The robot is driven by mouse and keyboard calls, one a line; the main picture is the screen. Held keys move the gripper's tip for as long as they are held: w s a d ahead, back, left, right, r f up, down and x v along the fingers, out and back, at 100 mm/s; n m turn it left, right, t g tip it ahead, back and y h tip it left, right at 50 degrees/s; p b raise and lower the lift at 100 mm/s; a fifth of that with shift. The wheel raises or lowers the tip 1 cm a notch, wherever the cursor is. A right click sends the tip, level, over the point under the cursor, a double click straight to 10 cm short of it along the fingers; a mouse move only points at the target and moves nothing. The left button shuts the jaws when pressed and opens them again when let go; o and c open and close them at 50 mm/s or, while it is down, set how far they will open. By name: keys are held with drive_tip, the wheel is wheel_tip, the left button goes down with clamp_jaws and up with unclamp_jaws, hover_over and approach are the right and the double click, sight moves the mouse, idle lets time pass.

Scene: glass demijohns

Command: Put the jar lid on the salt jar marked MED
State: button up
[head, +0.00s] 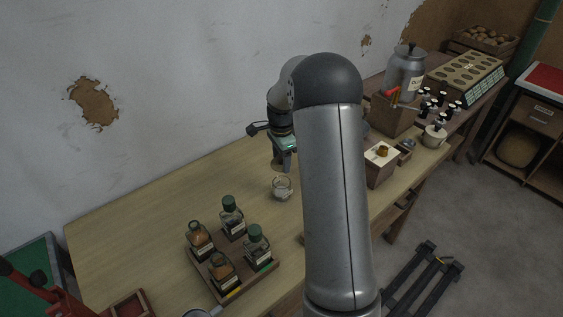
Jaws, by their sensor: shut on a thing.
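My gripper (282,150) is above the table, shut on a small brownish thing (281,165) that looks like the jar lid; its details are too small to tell. Just below it on the table stands a small clear glass jar (282,188) with whitish contents, which looks like a salt jar. It is upright and its top looks open. No MED marking is readable on it. The held thing appears above the jar, and I cannot tell the exact gap or alignment. My arm hides part of the table to the right of the jar.
A wooden tray (248,278) with several labelled bottles stands at the front left of the table (130,225). On the right are a wooden box (380,172), a metal can (404,75), a small pot (434,136) and dark-topped bottles. The table's left part is clear.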

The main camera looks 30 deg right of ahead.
drive_tip(key=shift+d, duration=0.15)
drive_tip(key=shift+f, duration=0.1)
drive_tip(key=shift+f+b, duration=2.3)
drive_tip(key=shift+f, duration=0.75)
drive_tip(key=shift+f+b, duration=0.65)
drive_tip(key=shift+f, duration=0.25)
idle(0.3)
drive_tip(key=o, duration=1.9)
drive_tip(key=shift+r, duration=0.1)
drive_tip(key=shift+w+r+p, duration=0.1)
drive_tip(key=shift+r+p, duration=2.05)
drive_tip(key=shift+r, duration=1.3)
